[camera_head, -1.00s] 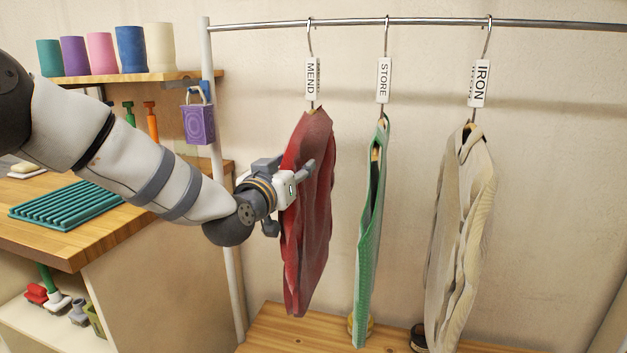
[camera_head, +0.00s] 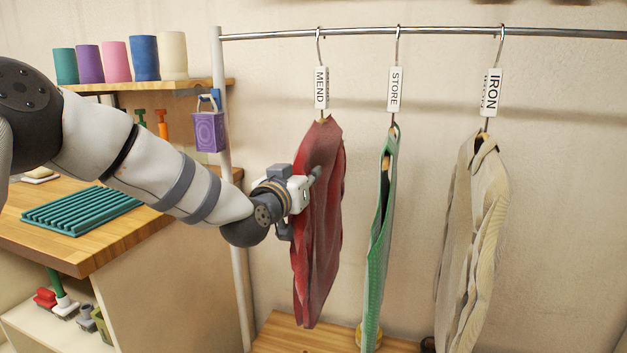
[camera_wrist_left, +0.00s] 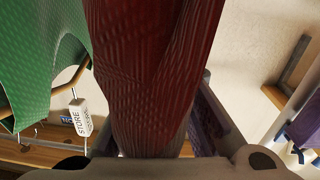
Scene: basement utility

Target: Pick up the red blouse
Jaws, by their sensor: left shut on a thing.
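The red blouse (camera_head: 318,235) hangs on the rail from a hanger tagged MEND (camera_head: 321,87). My left gripper (camera_head: 304,185) is at the upper left side of the blouse and is shut on its cloth. One finger shows against the front of the blouse; the other is mostly hidden. In the left wrist view the red cloth (camera_wrist_left: 145,75) fills the middle and runs down between the fingers. My right gripper is in neither view.
A green garment (camera_head: 380,240) tagged STORE and a beige shirt (camera_head: 472,235) tagged IRON hang to the right on the same rail (camera_head: 450,33). A purple box (camera_head: 208,132) hangs by the rail's post. A wooden worktop (camera_head: 120,245) with a teal rack (camera_head: 82,211) is at left.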

